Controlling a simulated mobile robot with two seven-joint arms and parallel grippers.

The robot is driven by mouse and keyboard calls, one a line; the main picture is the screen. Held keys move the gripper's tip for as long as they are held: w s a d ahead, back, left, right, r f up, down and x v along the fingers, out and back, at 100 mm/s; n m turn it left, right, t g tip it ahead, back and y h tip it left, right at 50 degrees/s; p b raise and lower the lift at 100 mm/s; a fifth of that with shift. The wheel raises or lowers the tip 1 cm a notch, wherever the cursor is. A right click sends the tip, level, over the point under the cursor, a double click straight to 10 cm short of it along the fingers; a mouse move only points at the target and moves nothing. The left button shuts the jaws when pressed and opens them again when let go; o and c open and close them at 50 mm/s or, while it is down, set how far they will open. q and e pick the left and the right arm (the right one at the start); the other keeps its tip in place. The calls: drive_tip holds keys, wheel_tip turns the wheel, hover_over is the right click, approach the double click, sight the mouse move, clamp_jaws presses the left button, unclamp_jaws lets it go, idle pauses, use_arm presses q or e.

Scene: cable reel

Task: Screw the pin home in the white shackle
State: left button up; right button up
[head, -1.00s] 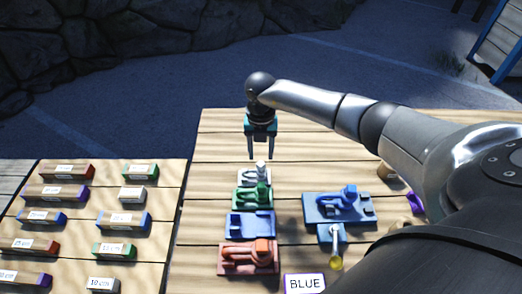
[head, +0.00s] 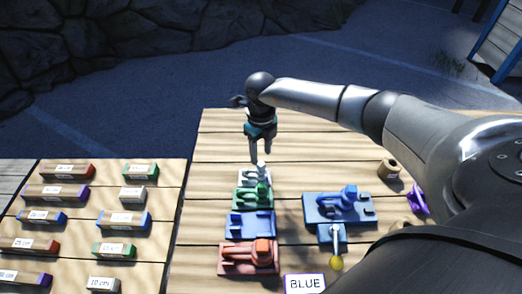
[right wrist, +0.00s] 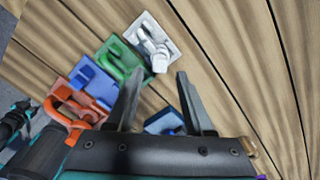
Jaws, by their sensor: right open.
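My right gripper (head: 254,160) hangs just beyond and above the white shackle. In the right wrist view its two fingers (right wrist: 157,88) are apart with nothing between them, and the white shackle lies beyond the tips, not touched. My left gripper is not in view.
Nearer in the row are a green shackle (head: 253,196), an empty-looking blue base (head: 250,226) and a red-orange one (head: 248,258). A blue fixture (head: 338,207) stands to the right. Labelled blocks (head: 118,221) lie on the left table. Planks behind the row are clear.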

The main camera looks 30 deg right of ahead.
sight(261, 163)
drive_tip(key=shift+f+b, duration=1.95)
drive_tip(key=shift+f, duration=0.4)
clamp_jaws()
